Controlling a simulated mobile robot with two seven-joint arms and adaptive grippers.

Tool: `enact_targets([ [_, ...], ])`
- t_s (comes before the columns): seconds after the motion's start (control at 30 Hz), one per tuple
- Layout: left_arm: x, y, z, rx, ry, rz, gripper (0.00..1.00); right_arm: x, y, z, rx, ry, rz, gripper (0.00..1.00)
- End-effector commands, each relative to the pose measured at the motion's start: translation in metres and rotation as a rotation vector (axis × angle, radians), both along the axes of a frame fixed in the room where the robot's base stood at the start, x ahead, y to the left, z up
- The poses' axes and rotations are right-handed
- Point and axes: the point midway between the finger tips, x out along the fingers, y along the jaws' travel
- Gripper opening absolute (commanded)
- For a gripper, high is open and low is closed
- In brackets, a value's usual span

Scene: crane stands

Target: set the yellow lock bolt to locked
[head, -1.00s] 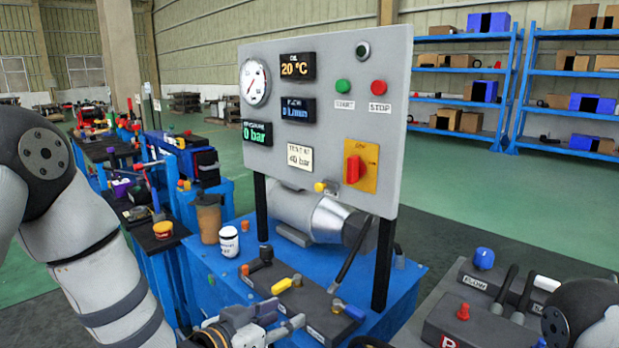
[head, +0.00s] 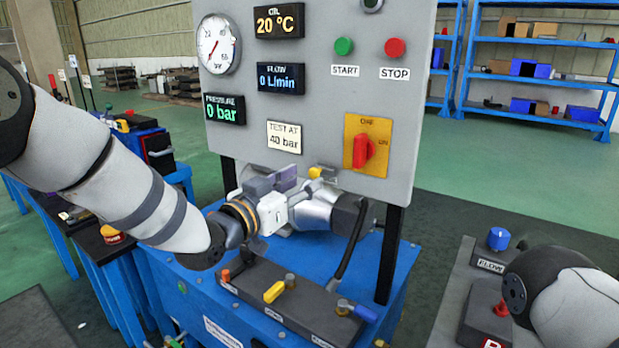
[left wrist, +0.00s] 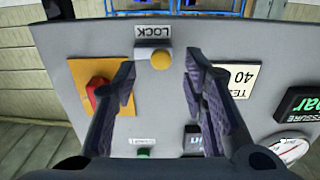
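The yellow lock bolt (head: 314,173) is a small knob low on the grey upright panel (head: 230,140), left of and below the red switch. In the left wrist view the yellow knob (left wrist: 160,60) sits on a metal bracket beside an upside-down LOCK label (left wrist: 153,30). My left gripper (head: 300,186) is in front of the panel, just by the bolt. In the left wrist view its two dark fingers (left wrist: 160,85) are spread, with the knob in the gap between them and no contact visible. My right gripper is out of view; only my right arm shows.
The panel also carries a red switch (head: 363,151) on an orange plate, START and STOP buttons, a gauge and displays. Below stands a blue bench (head: 215,315) with a dark valve block (head: 260,290). A metal motor (head: 340,215) sits behind the panel's lower edge.

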Motion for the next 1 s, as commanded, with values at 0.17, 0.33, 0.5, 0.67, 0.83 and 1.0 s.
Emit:
enact_targets([
  [0.17, 0.025, -0.016, -0.005, -0.001, 0.006, 0.000, 0.39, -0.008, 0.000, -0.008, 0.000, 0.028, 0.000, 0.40],
  [0.33, 0.032, -0.021, -0.001, -0.001, 0.002, 0.001, 0.39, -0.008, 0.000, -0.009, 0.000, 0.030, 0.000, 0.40],
  [0.5, 0.031, -0.021, 0.000, -0.001, 0.001, 0.001, 0.39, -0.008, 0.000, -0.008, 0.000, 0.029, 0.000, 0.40],
  [0.67, 0.031, -0.021, 0.000, -0.001, 0.001, 0.001, 0.05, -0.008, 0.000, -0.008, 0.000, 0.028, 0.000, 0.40],
  [0.83, 0.031, -0.021, 0.000, -0.001, 0.001, 0.001, 0.00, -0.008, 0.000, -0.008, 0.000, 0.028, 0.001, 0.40],
  [1.0, 0.038, -0.028, -0.005, 0.001, 0.005, 0.000, 0.00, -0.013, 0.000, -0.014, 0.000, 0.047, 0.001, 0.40],
])
